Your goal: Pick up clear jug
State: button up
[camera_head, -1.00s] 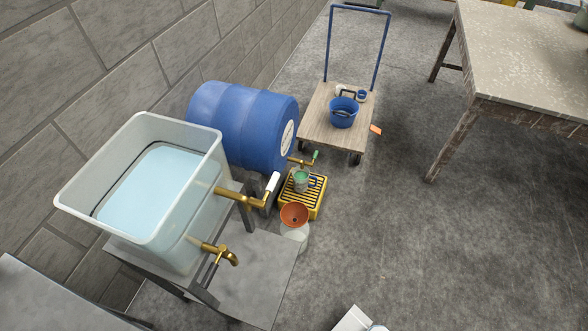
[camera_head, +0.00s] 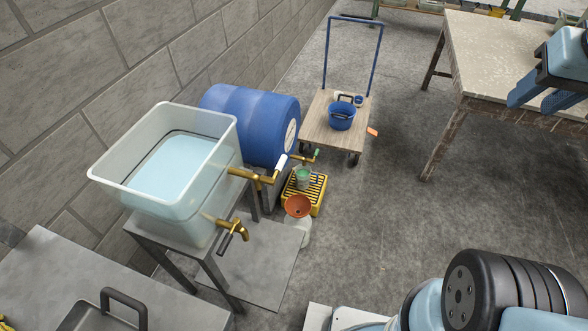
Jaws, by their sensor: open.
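A pale see-through vessel (camera_head: 298,234) stands on the floor with an orange funnel (camera_head: 298,205) in its top. A small pale vessel with green at its top (camera_head: 303,179) stands on a yellow slatted stand (camera_head: 317,206) below the blue drum's tap. Both are small here, and I cannot tell which is the clear jug. My gripper (camera_head: 534,102) is at the upper right, over the worktable's edge in the picture. Its dark blue fingers are apart with nothing visible between them. It is far from both vessels.
A clear tank of bluish liquid (camera_head: 215,198) with brass taps stands on a metal stand at left. A blue drum (camera_head: 235,115) lies behind it. A trolley (camera_head: 318,112) carries a blue bucket (camera_head: 342,115). A worktable (camera_head: 490,60) is at right. The middle floor is clear.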

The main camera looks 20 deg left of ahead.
aim_at(303, 174)
jog(key=u, duration=0.1)
jog(key=i, duration=1)
jog(key=z, duration=0.05)
